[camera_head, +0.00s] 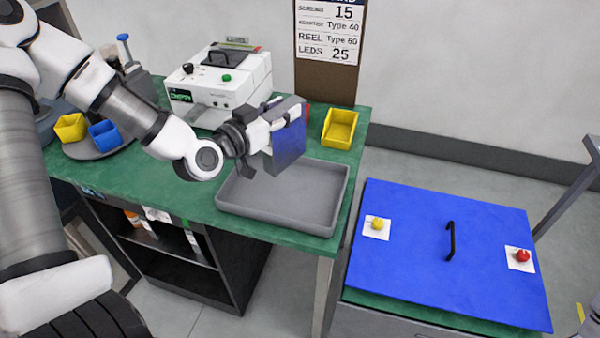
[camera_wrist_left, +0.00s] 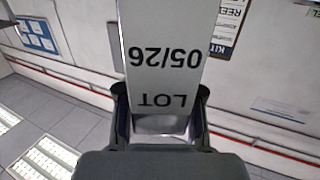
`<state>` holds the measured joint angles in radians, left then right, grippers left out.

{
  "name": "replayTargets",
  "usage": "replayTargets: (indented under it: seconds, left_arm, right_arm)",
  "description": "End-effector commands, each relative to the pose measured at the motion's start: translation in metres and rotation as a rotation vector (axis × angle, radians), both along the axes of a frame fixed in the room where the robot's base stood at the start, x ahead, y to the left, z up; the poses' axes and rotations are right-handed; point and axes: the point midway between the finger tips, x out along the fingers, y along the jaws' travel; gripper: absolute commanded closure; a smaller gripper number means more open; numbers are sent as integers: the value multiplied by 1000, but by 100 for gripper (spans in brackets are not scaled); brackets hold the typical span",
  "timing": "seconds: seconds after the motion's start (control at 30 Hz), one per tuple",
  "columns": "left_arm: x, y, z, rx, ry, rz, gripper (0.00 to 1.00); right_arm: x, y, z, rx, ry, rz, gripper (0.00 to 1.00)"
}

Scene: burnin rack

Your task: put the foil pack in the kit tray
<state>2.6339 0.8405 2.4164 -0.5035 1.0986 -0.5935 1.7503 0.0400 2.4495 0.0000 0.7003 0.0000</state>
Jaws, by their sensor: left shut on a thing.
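The foil pack (camera_head: 287,146) is a flat, blue-grey pack in the head view. My left gripper (camera_head: 266,133) is shut on it and holds it upright above the kit tray. In the left wrist view the pack (camera_wrist_left: 165,50) shows a pale face printed "LOT 05/26", upside down, between the fingers of my left gripper (camera_wrist_left: 160,122). The kit tray (camera_head: 283,216) is a grey, shallow tray on the green bench, and its visible floor is empty. The pack hides part of its far rim. My right gripper is not in view.
A yellow bin (camera_head: 340,128) stands behind the tray at the right. A white machine (camera_head: 220,85) stands at the back. Small yellow (camera_head: 70,127) and blue (camera_head: 105,135) bins sit at the left. A blue lid with a black handle (camera_head: 450,240) lies at the right.

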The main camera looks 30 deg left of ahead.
Motion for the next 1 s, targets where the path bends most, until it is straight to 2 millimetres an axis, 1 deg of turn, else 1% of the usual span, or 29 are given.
replayTargets:
  seconds: [0.1,0.2,0.27,0.5,0.57,0.77,0.9,0.93,1.0]
  left_arm:
    - [-1,0,-26,2,7,0,100]
    - [0,0,-47,2,6,1,100]
    - [0,0,-55,3,4,-1,100]
    - [-1,0,-96,2,5,0,100]
    - [-1,0,-98,1,1,-1,100]
    - [-1,0,-97,0,-1,0,100]
    - [-1,0,-103,0,0,0,100]
    - [-1,0,-103,0,1,0,60]
    - [-1,0,-101,0,1,0,38]
  right_arm:
    - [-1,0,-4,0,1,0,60]
    - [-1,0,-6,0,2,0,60]
    - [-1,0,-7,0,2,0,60]
    - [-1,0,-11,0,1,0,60]
    - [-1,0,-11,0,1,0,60]
    - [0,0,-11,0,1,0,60]
    - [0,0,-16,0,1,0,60]
    - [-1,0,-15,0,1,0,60]
    - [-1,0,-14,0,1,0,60]
